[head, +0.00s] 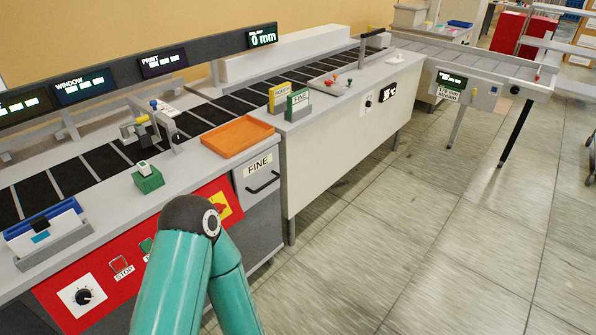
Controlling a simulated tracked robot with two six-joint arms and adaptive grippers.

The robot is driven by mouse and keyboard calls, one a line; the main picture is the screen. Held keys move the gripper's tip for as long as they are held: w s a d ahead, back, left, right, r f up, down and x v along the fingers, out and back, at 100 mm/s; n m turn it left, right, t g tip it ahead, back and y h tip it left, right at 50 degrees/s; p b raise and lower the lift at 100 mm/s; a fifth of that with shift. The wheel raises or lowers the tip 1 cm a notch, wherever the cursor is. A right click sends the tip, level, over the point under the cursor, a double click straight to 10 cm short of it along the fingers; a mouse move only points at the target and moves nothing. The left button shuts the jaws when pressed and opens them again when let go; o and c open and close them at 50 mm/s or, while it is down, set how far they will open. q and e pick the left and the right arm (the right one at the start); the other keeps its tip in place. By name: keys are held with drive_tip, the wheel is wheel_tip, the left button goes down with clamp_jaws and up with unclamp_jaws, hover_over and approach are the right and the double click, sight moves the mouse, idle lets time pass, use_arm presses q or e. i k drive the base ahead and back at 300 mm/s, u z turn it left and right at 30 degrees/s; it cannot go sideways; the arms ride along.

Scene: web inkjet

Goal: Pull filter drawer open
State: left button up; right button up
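A light grey drawer front (243,199) with a "FINE" label (258,166) and a black bar handle (263,184) is set in the machine's side, below the orange tray. It looks flush with the cabinet, so the drawer appears closed. One of my teal arms rises from the bottom edge, with its dark elbow joint just left of the drawer. The arm hides part of the panel there. Neither gripper shows in the head view, so I cannot see anything at the handle but the bare bar.
An orange tray (238,136) lies on the counter above the drawer. A red panel (100,285) with a knob (84,296) and stop button (119,263) is on the left. A white cabinet (340,145) stands right of the drawer. The tiled floor (420,240) at right is clear.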

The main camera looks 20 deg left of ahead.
sight(255, 180)
drive_tip(key=u, duration=0.35)
drive_tip(key=i, duration=1.15)
drive_tip(key=u, duration=0.75)
drive_tip(key=k, duration=0.7)
drive_tip(key=u, duration=0.2)
drive_tip(key=i, duration=0.75)
drive_tip(key=z, duration=0.1)
